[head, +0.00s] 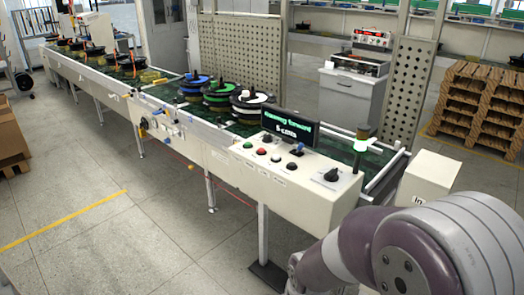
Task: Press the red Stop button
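The red Stop button (261,153) is a small round red cap on the sloped top of the cream control panel (268,186). A part of my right arm fills the lower right of the head view, apart from the panel. Neither of my grippers is in view.
A display (289,126) with green text stands behind the buttons. A black knob (330,175) and a lit stack light (361,140) are on the panel's right end. Open floor (130,250) lies at front left.

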